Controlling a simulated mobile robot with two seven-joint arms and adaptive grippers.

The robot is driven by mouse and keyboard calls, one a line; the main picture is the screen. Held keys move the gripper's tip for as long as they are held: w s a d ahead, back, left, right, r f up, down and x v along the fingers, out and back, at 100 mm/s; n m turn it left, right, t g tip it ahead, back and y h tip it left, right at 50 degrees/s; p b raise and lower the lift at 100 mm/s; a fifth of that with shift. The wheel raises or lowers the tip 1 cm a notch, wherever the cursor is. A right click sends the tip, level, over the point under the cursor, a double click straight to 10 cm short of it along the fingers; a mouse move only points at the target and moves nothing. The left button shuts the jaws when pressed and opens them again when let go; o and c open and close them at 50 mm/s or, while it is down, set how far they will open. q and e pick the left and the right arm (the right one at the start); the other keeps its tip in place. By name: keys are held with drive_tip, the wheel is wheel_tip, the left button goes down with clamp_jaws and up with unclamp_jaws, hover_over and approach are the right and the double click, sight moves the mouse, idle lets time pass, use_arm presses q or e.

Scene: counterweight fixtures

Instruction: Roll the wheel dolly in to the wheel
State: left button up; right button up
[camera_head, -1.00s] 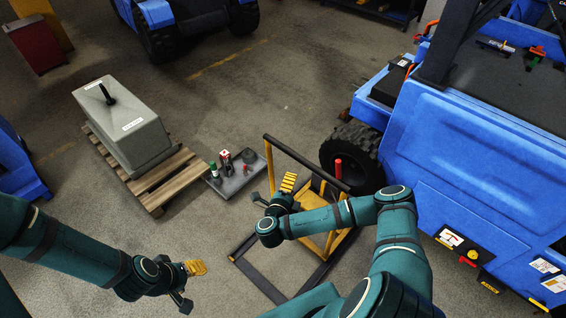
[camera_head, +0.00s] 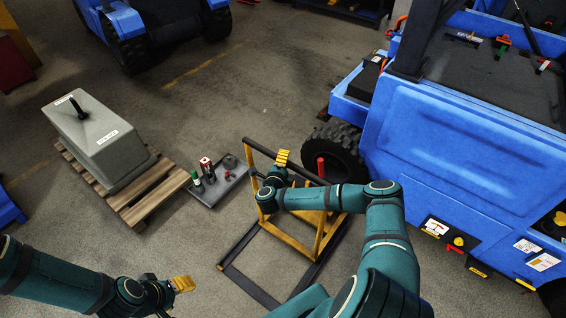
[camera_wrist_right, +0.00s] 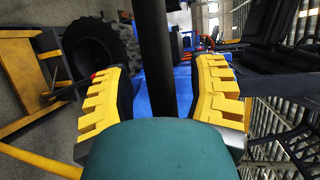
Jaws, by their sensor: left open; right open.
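The wheel dolly (camera_head: 321,236), a yellow frame on dark floor rails with a dark push bar (camera_head: 259,149) across its top, stands on the floor in front of the black wheel (camera_head: 333,152) of the blue vehicle. In the head view my right gripper (camera_head: 281,160) is at the push bar. In the right wrist view the right gripper (camera_wrist_right: 158,85) is open, with a dark bar (camera_wrist_right: 154,50) between its yellow-padded fingers; contact is not clear. The wheel (camera_wrist_right: 93,48) is beyond it, to the left. My left gripper (camera_head: 178,286) is open and empty, low at the left.
A grey tray (camera_head: 218,187) with small items, including a green-and-white bottle, lies left of the dolly. A grey block (camera_head: 97,147) sits on a wooden pallet (camera_head: 150,200) further left. The blue vehicle (camera_head: 440,140) fills the right.

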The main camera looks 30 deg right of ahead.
drive_tip(key=shift+w+d, duration=0.15)
clamp_jaws()
drive_tip(key=shift+w+d, duration=0.3)
drive_tip(key=shift+d, duration=0.4)
drive_tip(key=shift+w+d, duration=0.25)
drive_tip(key=shift+d, duration=0.4)
unclamp_jaws()
drive_tip(key=shift+a, duration=0.1)
